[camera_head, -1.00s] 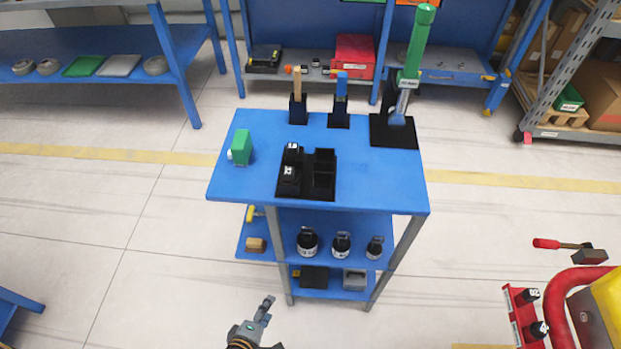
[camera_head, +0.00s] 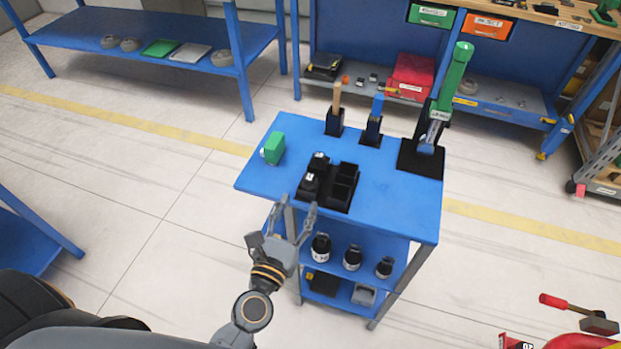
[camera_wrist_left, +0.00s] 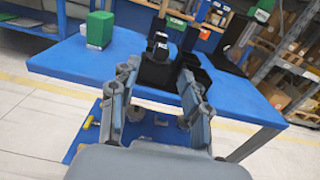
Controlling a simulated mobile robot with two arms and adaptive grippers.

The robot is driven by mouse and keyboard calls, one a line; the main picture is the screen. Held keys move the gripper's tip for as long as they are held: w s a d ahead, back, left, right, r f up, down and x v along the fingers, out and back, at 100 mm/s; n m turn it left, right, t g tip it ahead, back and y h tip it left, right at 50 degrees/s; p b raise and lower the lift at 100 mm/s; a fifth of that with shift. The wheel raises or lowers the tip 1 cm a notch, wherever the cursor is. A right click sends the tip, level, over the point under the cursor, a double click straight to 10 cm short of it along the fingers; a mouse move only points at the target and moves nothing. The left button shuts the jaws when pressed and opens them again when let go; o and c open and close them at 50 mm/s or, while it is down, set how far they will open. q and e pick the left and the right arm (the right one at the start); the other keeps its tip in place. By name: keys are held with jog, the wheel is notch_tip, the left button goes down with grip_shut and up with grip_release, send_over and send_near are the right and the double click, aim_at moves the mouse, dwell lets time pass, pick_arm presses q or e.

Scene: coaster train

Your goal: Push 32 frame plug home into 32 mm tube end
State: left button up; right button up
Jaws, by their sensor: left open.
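A black holder (camera_head: 337,201) stands on the blue cart top (camera_head: 395,205). Two black plugs sit in its left compartments, a front one (camera_head: 309,183) and a back one (camera_head: 319,160); the right compartments look empty. The front plug also shows in the left wrist view (camera_wrist_left: 160,52) between the fingers; its label is too small to read now. My left gripper (camera_head: 283,226) is open and empty at the cart's near edge, short of the holder. It also shows in the left wrist view (camera_wrist_left: 157,88). The tube end cannot be made out. My right gripper is not in view.
A green block (camera_head: 275,148) stands at the cart's left. A wooden-handled tool (camera_head: 336,105), a blue one (camera_head: 376,115) and a green-handled tool (camera_head: 455,78) stand in black holders behind. Dark bottles (camera_head: 352,257) line the shelf below. Red equipment (camera_head: 575,341) is at lower right.

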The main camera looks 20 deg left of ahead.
aim_at(308, 184)
pick_arm(q)
jog(key=w, duration=0.2)
jog(key=shift+w+d, duration=0.1)
jog(key=shift+w, duration=0.2)
jog(key=shift+w+r+p, duration=0.15)
jog(key=shift+w+p, duration=0.1)
jog(key=shift+p, duration=0.2)
jog(key=w+p, duration=0.1)
jog(key=w, duration=0.2)
jog(key=shift+w+r, duration=0.1)
jog(key=shift+w, duration=0.75)
jog(key=c, duration=0.7)
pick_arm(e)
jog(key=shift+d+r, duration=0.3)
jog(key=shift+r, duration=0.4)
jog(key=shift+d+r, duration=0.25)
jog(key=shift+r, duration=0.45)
